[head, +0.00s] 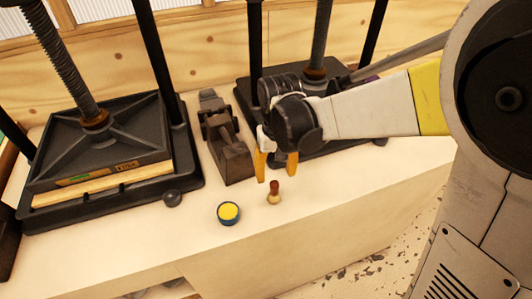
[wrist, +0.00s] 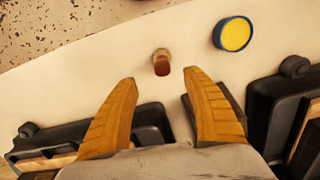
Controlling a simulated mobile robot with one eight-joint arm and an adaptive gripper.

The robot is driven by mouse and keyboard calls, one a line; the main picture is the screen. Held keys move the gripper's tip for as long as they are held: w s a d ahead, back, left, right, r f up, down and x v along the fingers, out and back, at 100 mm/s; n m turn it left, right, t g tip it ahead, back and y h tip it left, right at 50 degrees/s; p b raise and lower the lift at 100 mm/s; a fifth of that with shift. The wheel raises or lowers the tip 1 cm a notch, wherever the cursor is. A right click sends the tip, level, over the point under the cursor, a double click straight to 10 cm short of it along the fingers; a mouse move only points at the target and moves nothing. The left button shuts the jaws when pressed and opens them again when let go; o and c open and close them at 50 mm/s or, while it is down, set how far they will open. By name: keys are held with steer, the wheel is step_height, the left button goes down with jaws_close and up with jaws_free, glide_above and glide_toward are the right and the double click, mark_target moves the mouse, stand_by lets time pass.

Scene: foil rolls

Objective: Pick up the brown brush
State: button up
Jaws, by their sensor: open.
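The brown brush (head: 274,192) stands upright on the pale bench top, with a reddish-brown handle above a cream base. In the wrist view the brush (wrist: 161,62) is seen from above, ahead of and between the fingertips. My gripper (head: 276,172) is open, its two orange-yellow fingers pointing down above and just behind the brush in the head view. In the wrist view both fingers (wrist: 162,88) are spread apart with nothing between them. The fingers look apart from the brush.
A round blue tin with a yellow top (head: 228,213) sits left of the brush. A dark metal plane-like tool (head: 232,155) stands behind it. Black screw presses (head: 95,150) stand left and behind my gripper. The bench (head: 330,190) is clear toward its front edge.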

mark_target(274, 196)
step_height(274, 196, down, 4)
steer(key=shift+s+d+f+b, duration=0.1)
steer(key=shift+s+f+b, duration=0.1)
steer(key=shift+b, duration=0.5)
steer(key=f+b, duration=0.1)
steer(key=f, duration=0.2)
steer(key=f+b, duration=0.1)
steer(key=f, duration=0.1)
steer(key=shift+s+a+f+b, duration=0.25)
steer(key=shift+a+f+b, duration=0.05)
steer(key=shift+b, duration=0.05)
steer(key=shift+r, duration=0.1)
jaws_close()
